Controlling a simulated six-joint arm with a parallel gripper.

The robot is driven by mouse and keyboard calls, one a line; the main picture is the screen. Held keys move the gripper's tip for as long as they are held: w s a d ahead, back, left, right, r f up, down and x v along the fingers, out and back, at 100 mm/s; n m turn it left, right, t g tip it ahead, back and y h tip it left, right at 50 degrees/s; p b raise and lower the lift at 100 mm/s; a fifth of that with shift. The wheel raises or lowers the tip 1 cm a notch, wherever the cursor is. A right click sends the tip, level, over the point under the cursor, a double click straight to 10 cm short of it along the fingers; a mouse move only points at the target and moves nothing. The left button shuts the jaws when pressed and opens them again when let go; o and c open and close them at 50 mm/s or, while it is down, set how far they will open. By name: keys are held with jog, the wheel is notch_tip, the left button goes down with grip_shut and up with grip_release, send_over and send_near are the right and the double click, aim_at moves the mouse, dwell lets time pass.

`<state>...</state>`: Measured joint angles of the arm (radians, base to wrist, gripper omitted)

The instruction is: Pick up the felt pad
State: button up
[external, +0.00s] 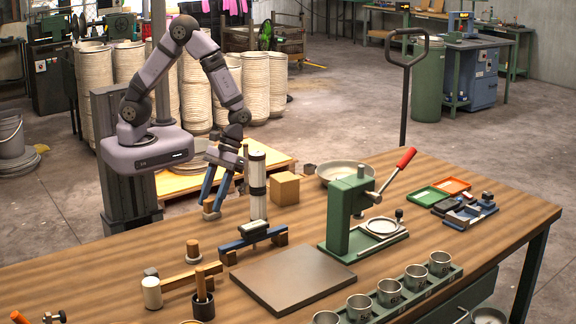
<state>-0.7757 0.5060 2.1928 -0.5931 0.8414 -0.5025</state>
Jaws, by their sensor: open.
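My gripper (211,203) points down at the back left of the wooden table, with its two blue fingers apart. A small tan block-like piece with a greyish lower part (211,214) stands on the table right at the fingertips. It may be the felt pad, but it is too small to be sure. The fingers partly cover it, and I cannot tell whether they touch it. A similar wooden knob on a darker base (193,254) stands nearer the front.
A white and black upright cylinder (257,190) stands close to the right of my gripper, by a brown box (285,188). A green lever press (347,215), a flat brown board (292,279) and a row of metal cups (388,292) lie farther right and forward.

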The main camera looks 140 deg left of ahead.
aim_at(211, 199)
jog(key=shift+d+f, duration=0.15)
jog(key=shift+f, duration=0.1)
jog(key=shift+c, duration=0.2)
grip_shut()
jog(key=shift+r, duration=0.1)
jog(key=shift+r+b, duration=0.65)
jog(key=shift+r, duration=4.3)
